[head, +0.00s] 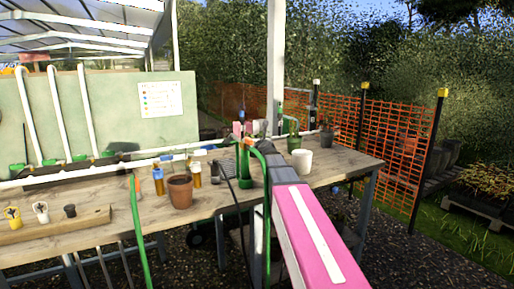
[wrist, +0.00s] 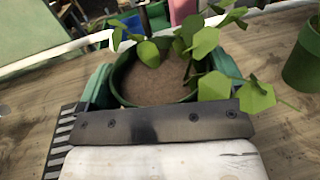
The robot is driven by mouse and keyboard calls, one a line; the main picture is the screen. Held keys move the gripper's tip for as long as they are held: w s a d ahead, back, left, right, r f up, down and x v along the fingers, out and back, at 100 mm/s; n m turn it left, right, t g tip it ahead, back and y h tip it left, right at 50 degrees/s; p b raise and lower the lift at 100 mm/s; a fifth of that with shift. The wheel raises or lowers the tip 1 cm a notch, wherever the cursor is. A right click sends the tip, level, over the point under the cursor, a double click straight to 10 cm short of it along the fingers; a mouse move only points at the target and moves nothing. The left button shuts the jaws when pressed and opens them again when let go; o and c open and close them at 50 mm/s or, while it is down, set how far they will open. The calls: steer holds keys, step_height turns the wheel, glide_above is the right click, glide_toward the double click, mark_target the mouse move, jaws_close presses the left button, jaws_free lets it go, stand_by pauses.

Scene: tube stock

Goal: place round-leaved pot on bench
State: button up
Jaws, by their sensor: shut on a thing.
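The round-leaved pot (wrist: 123,92) is a green pot of brown soil with broad green leaves, in the wrist view. My gripper (wrist: 158,82) is shut on it, with a green finger on either side of the rim. In the head view my gripper (head: 244,165) is over the wooden bench (head: 342,165), partly behind my pink arm, and the held pot is hard to make out there. The bench also shows in the wrist view (wrist: 285,135). I cannot tell whether the pot's base touches the bench.
Another green pot (wrist: 303,62) stands close to the right in the wrist view. A white pot (head: 302,161) stands right of my gripper in the head view. A terracotta pot (head: 180,192) and small bottles (head: 158,181) stand left. White pipes (head: 100,170) run along the bench.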

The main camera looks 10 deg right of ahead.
steer(key=shift+f, duration=1.35)
steer(key=shift+f, duration=0.1)
steer(key=o, duration=0.8)
steer(key=shift+c, duration=0.2)
steer(key=shift+s, duration=0.2)
steer(key=s, duration=0.3)
steer(key=s+d, duration=0.1)
steer(key=s, duration=0.7)
steer(key=shift+s+d, duration=0.2)
steer(key=shift+s, duration=0.05)
